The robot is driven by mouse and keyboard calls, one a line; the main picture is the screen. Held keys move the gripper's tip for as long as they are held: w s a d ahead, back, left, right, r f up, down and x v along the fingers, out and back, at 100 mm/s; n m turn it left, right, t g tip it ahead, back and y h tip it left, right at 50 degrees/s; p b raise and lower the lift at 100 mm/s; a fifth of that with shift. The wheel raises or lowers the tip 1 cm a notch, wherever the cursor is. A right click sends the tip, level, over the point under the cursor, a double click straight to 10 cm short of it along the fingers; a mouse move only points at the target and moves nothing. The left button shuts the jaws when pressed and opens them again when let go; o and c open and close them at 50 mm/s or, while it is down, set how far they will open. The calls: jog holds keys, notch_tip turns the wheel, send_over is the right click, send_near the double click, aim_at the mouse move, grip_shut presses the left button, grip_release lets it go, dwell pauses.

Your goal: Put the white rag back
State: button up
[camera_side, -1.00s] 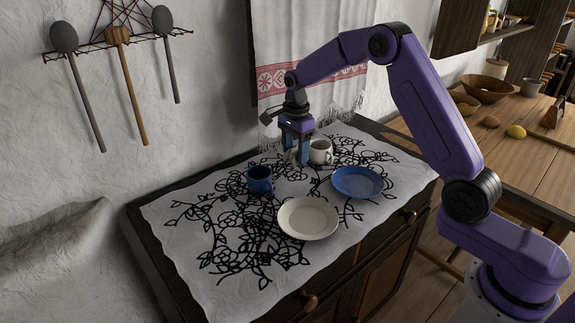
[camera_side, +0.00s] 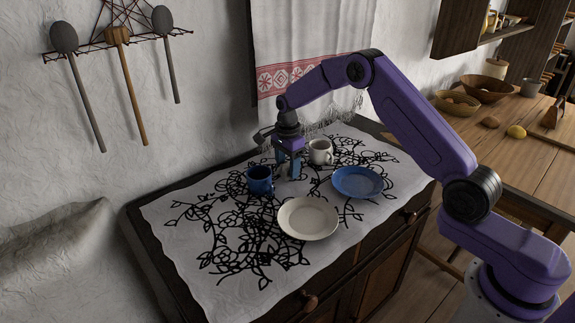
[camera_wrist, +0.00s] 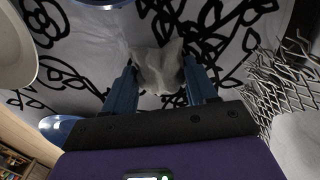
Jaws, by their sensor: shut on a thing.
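The white rag (camera_wrist: 160,68) is a small crumpled greyish-white cloth between my gripper's blue fingers in the wrist view. My gripper (camera_side: 288,172) is shut on it, over the patterned tablecloth between the blue mug (camera_side: 260,180) and the white mug (camera_side: 320,151). In the side view the rag is mostly hidden by the fingers. The fingers (camera_wrist: 155,82) point down towards the cloth. I cannot tell whether the rag touches the tablecloth.
A white plate (camera_side: 308,218) and a blue plate (camera_side: 358,182) lie on the tablecloth (camera_side: 185,225) in front of my gripper. A fringed towel (camera_side: 300,45) hangs on the wall behind. The left part of the tablecloth is free of dishes.

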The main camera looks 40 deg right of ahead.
aim_at(287, 164)
jog(key=shift+f, duration=0.15)
jog(key=o, duration=0.9)
jog(key=shift+o, duration=0.2)
notch_tip(287, 164, up, 12)
jog(key=s+a+r+n, duration=0.4)
jog(key=s+a+n, duration=0.3)
jog(key=s+a, duration=0.1)
jog(key=s+a+r+n, duration=0.1)
jog(key=s+n, duration=0.6)
jog(key=s, duration=0.5)
jog(key=s+a+r+n, duration=0.1)
jog(key=s+a+n, duration=0.1)
jog(key=s+n, duration=0.8)
jog(key=s+d+f+n, duration=0.1)
jog(key=s+d+n, duration=0.2)
jog(key=s, duration=0.4)
jog(key=s+d+f+n, duration=0.1)
jog(key=s+d+n, duration=0.2)
jog(key=s, duration=0.5)
jog(key=shift+d+f+n, duration=0.25)
jog(key=shift+f+n, duration=0.05)
jog(key=shift+f, duration=0.1)
